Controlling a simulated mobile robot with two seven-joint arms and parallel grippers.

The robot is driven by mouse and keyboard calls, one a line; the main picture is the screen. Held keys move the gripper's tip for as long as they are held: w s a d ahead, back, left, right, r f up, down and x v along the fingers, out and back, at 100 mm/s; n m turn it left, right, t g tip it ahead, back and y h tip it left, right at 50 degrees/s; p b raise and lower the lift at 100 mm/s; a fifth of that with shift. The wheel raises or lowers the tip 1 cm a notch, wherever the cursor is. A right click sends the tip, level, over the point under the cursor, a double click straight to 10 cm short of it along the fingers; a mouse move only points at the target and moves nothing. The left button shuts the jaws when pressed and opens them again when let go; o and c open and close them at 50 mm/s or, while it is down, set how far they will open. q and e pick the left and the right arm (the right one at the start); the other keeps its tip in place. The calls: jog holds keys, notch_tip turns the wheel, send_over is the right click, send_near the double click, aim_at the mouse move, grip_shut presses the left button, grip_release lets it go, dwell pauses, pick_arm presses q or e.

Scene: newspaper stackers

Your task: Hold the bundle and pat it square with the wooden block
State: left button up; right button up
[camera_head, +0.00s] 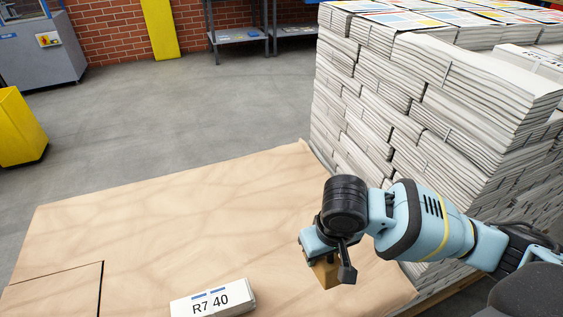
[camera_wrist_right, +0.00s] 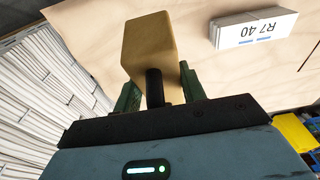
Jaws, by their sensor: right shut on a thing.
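The wooden block (camera_head: 326,273) is held in my right gripper (camera_head: 328,262), above the right part of the kraft-covered surface. In the right wrist view the block (camera_wrist_right: 151,48) sits between the green fingers of the gripper (camera_wrist_right: 158,88), which are shut on it. A small white bundle labelled "R7 40" (camera_head: 212,300) lies on the surface at the bottom of the head view, left of the block and apart from it. It also shows at the upper right of the right wrist view (camera_wrist_right: 253,29). My left gripper is not in view.
The brown paper-covered surface (camera_head: 170,220) is mostly clear. A tall stack of newspapers (camera_head: 400,110) stands close on the right, behind my right arm. A yellow bin (camera_head: 18,128), a grey machine (camera_head: 38,50) and metal shelves (camera_head: 240,36) stand farther back.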

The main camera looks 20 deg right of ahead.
jog(key=shift+w+a+f+n, duration=0.15)
jog(key=shift+w+f+n, duration=0.05)
jog(key=shift+f+n, duration=0.25)
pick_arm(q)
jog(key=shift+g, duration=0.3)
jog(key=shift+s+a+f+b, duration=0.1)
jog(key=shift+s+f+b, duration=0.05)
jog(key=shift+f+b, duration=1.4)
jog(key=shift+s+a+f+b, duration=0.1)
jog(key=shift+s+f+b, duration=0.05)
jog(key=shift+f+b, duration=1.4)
pick_arm(e)
jog(key=shift+w+a+f+n+g+y, duration=0.25)
jog(key=shift+w+a+f+n+y, duration=0.75)
jog(key=shift+f+n, duration=2.1)
jog(key=shift+w+a+f+n+g+y, duration=0.45)
jog(key=shift+w+a+f+n, duration=0.9)
jog(key=shift+f+n, duration=1.75)
jog(key=shift+w+a+f+n+g+y, duration=0.1)
jog(key=shift+w+a+f+n+y, duration=1.05)
jog(key=shift+f+n, duration=1.95)
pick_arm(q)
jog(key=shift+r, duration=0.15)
pick_arm(e)
jog(key=shift+w+d+f+m+h, duration=0.1)
jog(key=shift+f+m+h, duration=0.05)
jog(key=shift+f+m, duration=0.25)
jog(key=shift+w+d+f+m+h, duration=0.1)
jog(key=shift+f+m+h, duration=0.05)
jog(key=shift+f+m, duration=0.25)
